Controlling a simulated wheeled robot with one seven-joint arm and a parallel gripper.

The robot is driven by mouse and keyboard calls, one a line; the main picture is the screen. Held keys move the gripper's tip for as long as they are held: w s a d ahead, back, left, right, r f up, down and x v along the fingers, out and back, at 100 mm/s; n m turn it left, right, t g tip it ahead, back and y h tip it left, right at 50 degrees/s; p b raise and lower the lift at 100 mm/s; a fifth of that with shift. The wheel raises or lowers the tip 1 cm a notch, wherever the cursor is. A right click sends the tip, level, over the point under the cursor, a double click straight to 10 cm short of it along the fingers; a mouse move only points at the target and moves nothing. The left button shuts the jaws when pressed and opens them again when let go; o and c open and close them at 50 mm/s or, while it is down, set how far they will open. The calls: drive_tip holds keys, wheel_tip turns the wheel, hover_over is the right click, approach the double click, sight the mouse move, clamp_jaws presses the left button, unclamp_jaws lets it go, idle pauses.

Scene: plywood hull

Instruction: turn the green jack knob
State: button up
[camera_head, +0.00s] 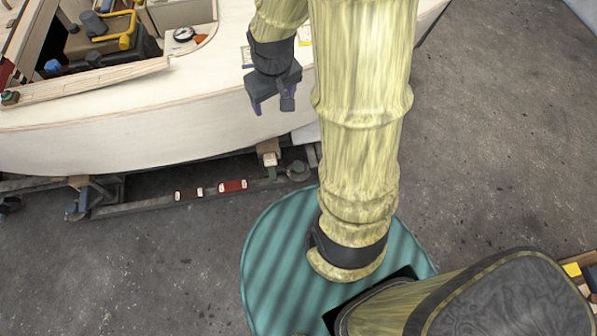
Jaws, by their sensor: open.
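A dull green round knob (298,170) sits low at the right end of the cradle beam under the hull, just left of my arm. It looks like the jack knob, but it is small and its details are hard to make out. My gripper (271,104) hangs in front of the pale hull side, higher in the picture than the knob and a little left of it. Its dark fingers are apart with nothing between them. It is clear of the knob. My arm covers the area right of the knob.
The plywood hull (130,125) fills the upper left, with tools and a gauge (184,34) inside. Below it runs a dark cradle beam (140,203) bearing a red block (232,186) and a brown block (188,194). The concrete floor (500,150) at right is clear.

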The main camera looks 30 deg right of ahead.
drive_tip(key=w+d+f+n+b, duration=0.1)
drive_tip(key=w+d+f+b, duration=0.15)
drive_tip(key=f+b, duration=0.5)
drive_tip(key=w+d+f+g+b, duration=0.15)
drive_tip(key=w+f+b, duration=0.3)
drive_tip(key=f, duration=0.65)
drive_tip(key=w+d+f+n+b, duration=0.1)
drive_tip(key=w+d+f+b, duration=0.15)
drive_tip(key=f+b, duration=0.6)
drive_tip(key=n+b, duration=0.1)
drive_tip(key=b, duration=1.3)
hover_over(299, 167)
wheel_tip(299, 167, down, 25)
drive_tip(key=shift+w, duration=0.15)
drive_tip(key=shift+f+g, duration=0.15)
drive_tip(key=shift+g, duration=0.1)
wheel_tip(299, 167, down, 17)
drive_tip(key=b, duration=0.8)
drive_tip(key=shift+f+b, duration=0.15)
drive_tip(key=shift+b, duration=0.2)
drive_tip(key=shift+c, duration=0.4)
drive_tip(key=c, duration=0.9)
